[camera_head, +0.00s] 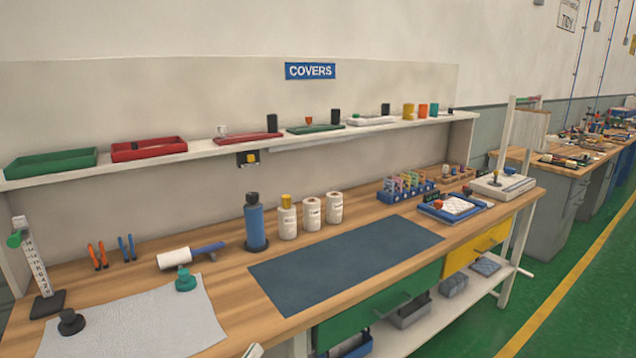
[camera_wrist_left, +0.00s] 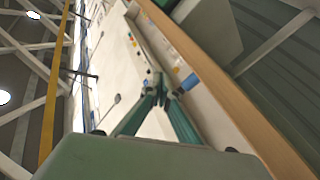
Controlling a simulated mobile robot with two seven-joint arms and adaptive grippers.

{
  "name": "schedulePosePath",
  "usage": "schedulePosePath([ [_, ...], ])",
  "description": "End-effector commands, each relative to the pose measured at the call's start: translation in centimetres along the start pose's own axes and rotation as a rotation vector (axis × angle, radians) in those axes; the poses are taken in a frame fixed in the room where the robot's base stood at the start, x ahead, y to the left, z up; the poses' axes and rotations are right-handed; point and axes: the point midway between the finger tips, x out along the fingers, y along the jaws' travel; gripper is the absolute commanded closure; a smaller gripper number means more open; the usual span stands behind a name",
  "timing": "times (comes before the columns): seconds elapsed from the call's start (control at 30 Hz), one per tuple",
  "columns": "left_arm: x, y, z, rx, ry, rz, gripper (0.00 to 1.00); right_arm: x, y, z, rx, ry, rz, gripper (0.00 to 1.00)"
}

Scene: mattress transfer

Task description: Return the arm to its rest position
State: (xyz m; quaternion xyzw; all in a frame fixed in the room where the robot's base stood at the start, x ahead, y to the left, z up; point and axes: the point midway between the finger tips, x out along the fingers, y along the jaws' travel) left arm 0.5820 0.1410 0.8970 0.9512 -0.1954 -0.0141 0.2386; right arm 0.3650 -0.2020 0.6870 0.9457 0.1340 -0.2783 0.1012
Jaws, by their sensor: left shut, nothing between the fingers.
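My left gripper (camera_wrist_left: 161,92) shows in the left wrist view, its two green fingers meeting at their tips with nothing between them. In the head view only a small pale piece shows at the bottom edge, perhaps part of my left arm; the rest is out of frame. My right gripper is in neither view. In the wrist view the picture is strongly tilted, with the wooden bench edge (camera_wrist_left: 225,85) running diagonally to the right of the fingers.
The wooden workbench (camera_head: 225,258) carries a dark blue mat (camera_head: 345,262), a grey cloth (camera_head: 140,325), a blue bottle (camera_head: 255,226), white rolls and a lint roller (camera_head: 190,256). Trays stand on the shelf (camera_head: 200,152). The green floor (camera_head: 560,290) is clear at right.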

Motion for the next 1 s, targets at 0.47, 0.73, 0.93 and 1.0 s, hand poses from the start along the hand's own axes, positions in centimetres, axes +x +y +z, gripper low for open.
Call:
schedulePosePath([
  [0.47, -21.2, -5.9, 17.6, 0.498, -0.564, -0.232, 1.00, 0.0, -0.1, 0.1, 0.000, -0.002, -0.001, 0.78],
  [0.73, -23.9, -6.7, 18.6, 0.558, -0.631, -0.260, 1.00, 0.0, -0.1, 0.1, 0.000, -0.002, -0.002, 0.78],
  [0.93, -23.8, -6.7, 18.6, 0.557, -0.629, -0.259, 1.00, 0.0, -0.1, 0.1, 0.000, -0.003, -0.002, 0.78],
  [1.0, -23.8, -6.7, 18.6, 0.556, -0.629, -0.259, 1.00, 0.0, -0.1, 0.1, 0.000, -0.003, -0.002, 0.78],
])
